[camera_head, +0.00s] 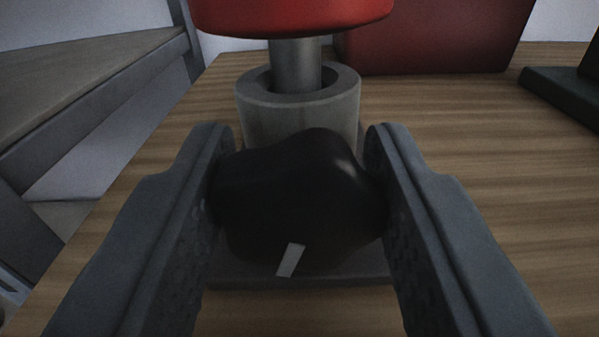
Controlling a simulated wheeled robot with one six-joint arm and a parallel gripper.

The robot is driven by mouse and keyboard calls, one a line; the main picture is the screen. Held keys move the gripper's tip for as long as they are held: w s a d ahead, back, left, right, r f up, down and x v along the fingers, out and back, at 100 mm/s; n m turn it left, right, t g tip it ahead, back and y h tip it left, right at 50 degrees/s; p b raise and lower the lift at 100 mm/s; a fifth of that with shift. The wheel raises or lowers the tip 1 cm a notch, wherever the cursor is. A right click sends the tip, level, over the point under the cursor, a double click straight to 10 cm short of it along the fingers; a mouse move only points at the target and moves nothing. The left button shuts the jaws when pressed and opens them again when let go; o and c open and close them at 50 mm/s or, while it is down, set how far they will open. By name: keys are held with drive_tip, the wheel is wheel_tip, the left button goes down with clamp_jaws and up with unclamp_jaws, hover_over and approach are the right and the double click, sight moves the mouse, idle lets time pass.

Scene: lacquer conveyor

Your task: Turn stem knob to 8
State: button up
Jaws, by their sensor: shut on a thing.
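The black lobed stem knob (290,195) is in the middle of the camera_head view, in front of a grey cylindrical collar. A short pale pointer mark (290,260) is on its lower face, slanting a little, with its top leaning right. My gripper (298,180) is shut on the knob, one finger on its left side and one on its right. No numbers or scale show around the knob, so I cannot tell its setting. A dark base plate (300,279) shows beneath the knob.
Behind the knob, the grey collar (300,108) holds a metal post (296,64) under a red rounded part (292,14). A red box (432,38) stands behind on the wooden table. A dark block (565,90) is at right. A grey frame (90,92) is at left.

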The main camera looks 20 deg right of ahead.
drive_tip(key=shift+m, duration=1.3)
drive_tip(key=o, duration=1)
drive_tip(key=shift+s, duration=0.1)
drive_tip(key=v, duration=1.7)
drive_tip(key=shift+s, duration=0.15)
drive_tip(key=shift+c, duration=0.2)
